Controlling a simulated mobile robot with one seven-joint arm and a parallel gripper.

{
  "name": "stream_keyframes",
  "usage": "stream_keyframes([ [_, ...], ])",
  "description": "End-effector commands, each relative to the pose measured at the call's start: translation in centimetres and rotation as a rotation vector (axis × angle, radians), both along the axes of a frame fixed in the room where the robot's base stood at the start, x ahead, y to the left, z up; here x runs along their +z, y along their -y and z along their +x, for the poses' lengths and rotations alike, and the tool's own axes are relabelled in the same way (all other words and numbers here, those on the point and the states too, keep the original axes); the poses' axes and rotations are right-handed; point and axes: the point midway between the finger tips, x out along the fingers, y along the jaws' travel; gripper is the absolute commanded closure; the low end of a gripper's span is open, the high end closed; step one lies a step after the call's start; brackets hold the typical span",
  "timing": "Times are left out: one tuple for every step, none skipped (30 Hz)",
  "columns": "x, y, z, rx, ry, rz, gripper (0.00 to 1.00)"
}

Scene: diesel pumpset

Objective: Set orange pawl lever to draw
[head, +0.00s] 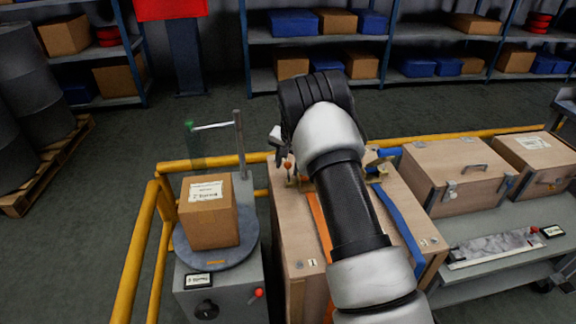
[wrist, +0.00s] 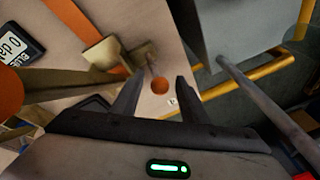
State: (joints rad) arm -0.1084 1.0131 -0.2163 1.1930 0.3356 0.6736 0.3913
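My gripper (wrist: 158,82) is open, with its two dark fingers apart in the wrist view. A small orange ball knob (wrist: 159,86) shows between the fingertips, with a gap on each side. It appears to end a thin lever that runs to a brass-coloured ratchet (wrist: 118,53) on the orange strap (wrist: 92,18). I cannot tell how deep the knob sits between the fingers or the lever's exact setting. In the head view, my gripper (head: 277,146) is above the left back part of the strapped wooden crate (head: 290,235), beside an orange-tipped lever (head: 287,164). My arm hides much of the crate top.
A blue strap (head: 400,225) and blue-handled lever (head: 388,152) are on the crate's right. A turntable (head: 215,252) with a cardboard box (head: 208,215) and upright post (head: 239,145) stands left. Yellow rails (head: 140,250) surround the area. A larger orange part (wrist: 8,92) is near the wrist camera.

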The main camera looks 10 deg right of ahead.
Motion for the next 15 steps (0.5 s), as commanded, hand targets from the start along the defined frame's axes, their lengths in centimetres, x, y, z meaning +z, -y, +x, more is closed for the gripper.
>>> stream_keyframes([
  [0.0, 0.0, 0.0, 0.000, 0.000, 0.000, 0.60],
  [0.0, 0.0, 0.0, 0.001, 0.000, 0.000, 0.60],
  [0.0, 0.0, 0.0, 0.001, 0.001, -0.001, 0.60],
  [0.0, 0.0, 0.0, 0.001, 0.001, -0.001, 0.60],
  [0.0, 0.0, 0.0, 0.001, 0.001, -0.001, 0.60],
  [0.0, 0.0, 0.0, 0.001, 0.000, -0.002, 0.60],
  [0.1, 0.0, 0.0, 0.001, 0.001, -0.001, 0.60],
  [0.2, 0.1, 0.0, 0.001, 0.001, -0.001, 0.60],
  [0.4, 0.1, -0.1, 0.001, 0.002, -0.001, 0.60],
  [0.7, 0.1, -0.1, 0.001, 0.002, -0.001, 0.60],
  [1.1, 0.1, -0.2, 0.001, 0.002, -0.001, 0.60],
  [1.7, 0.1, -0.3, 0.001, 0.003, -0.001, 0.60],
  [2.2, 0.1, -0.5, 0.001, 0.003, -0.001, 0.60],
  [2.7, 0.1, -0.6, 0.001, 0.003, -0.001, 0.60],
  [3.6, 0.1, -0.9, 0.001, 0.004, -0.001, 0.60],
])
